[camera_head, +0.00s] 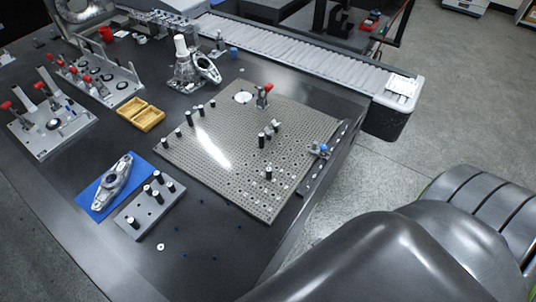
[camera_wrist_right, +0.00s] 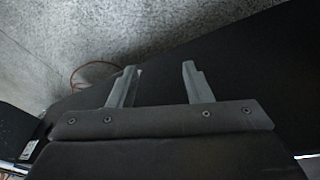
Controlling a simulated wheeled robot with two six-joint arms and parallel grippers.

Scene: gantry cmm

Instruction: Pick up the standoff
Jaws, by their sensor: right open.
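Several standoffs, small black cylinders with pale tops, stand upright. Some stand on a grey block (camera_head: 150,211) at the front left, such as the standoff (camera_head: 133,222) at its near corner and another standoff (camera_head: 171,187) at its right end. Others stand on the perforated plate (camera_head: 232,165), such as the standoff (camera_head: 268,173) near its right side. I cannot tell which one the task means. My right gripper (camera_wrist_right: 160,84) shows in the right wrist view, its two fingers apart with nothing between them. No standoff shows in that view. My left gripper is not in view.
A blue mat (camera_head: 91,203) under a metal part (camera_head: 115,178) lies left of the block. A yellow tray (camera_head: 141,114), clamp fixtures (camera_head: 52,125) and a conveyor (camera_head: 310,63) stand farther back. My arm covers the lower right.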

